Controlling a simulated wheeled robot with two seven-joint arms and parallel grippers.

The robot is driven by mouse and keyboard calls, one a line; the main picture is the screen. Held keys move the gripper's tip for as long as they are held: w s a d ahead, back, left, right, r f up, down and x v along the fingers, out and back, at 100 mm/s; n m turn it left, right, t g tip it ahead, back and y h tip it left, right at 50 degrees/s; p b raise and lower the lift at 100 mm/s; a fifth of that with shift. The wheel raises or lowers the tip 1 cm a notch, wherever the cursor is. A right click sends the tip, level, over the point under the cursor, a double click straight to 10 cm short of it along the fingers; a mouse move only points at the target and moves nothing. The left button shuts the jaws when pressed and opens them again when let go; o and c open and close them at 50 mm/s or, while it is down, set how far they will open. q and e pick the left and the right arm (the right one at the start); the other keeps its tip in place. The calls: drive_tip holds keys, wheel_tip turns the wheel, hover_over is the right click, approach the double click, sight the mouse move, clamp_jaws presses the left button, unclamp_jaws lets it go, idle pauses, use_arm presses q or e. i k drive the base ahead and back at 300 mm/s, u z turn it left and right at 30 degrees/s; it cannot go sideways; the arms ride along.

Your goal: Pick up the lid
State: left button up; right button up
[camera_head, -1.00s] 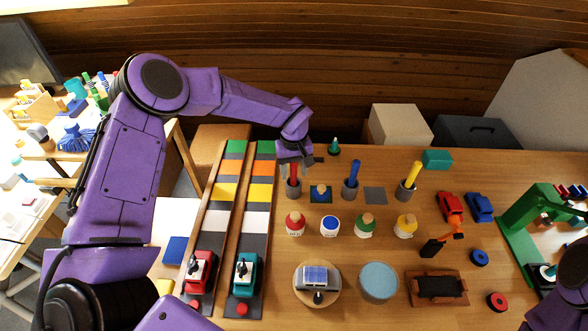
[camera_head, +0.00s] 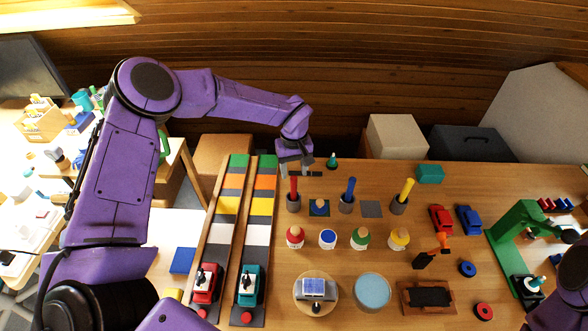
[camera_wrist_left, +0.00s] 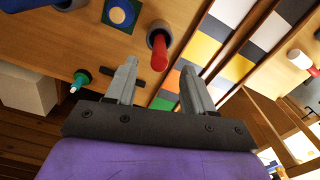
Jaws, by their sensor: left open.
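My left gripper (camera_head: 294,170) is behind the cup with the red stick, to the lid's back left. My right gripper is out of view.
A red stick in a grey cup (camera_head: 294,204) stands near the left gripper, with blue (camera_head: 347,203) and yellow (camera_head: 399,205) ones to the right. Striped tracks (camera_head: 227,205) lie to the left.

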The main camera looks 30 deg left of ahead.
sight(318, 207)
drive_tip(key=k, duration=1)
